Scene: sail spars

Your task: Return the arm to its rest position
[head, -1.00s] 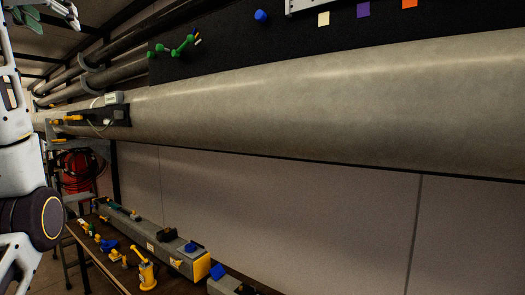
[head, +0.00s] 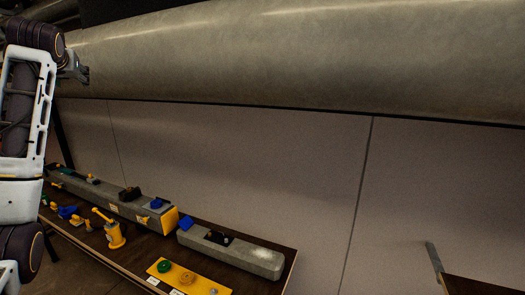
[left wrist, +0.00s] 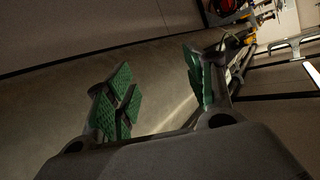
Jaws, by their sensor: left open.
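My left arm (head: 25,120) stands along the left edge of the head view. My left gripper (head: 80,70) shows there only in part, dark, in front of the big grey spar (head: 300,60), and I cannot tell if it touches it. In the left wrist view my left gripper (left wrist: 156,86) has its two green-padded fingers spread apart, with nothing between them. My right gripper is not in view.
A dark bench (head: 278,264) below holds a long grey beam (head: 130,206), a shorter grey block (head: 235,252), a yellow plate (head: 210,286) and a yellow tool (head: 114,236). Another dark surface (head: 475,287) is at lower right. The pale wall (head: 240,160) between is bare.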

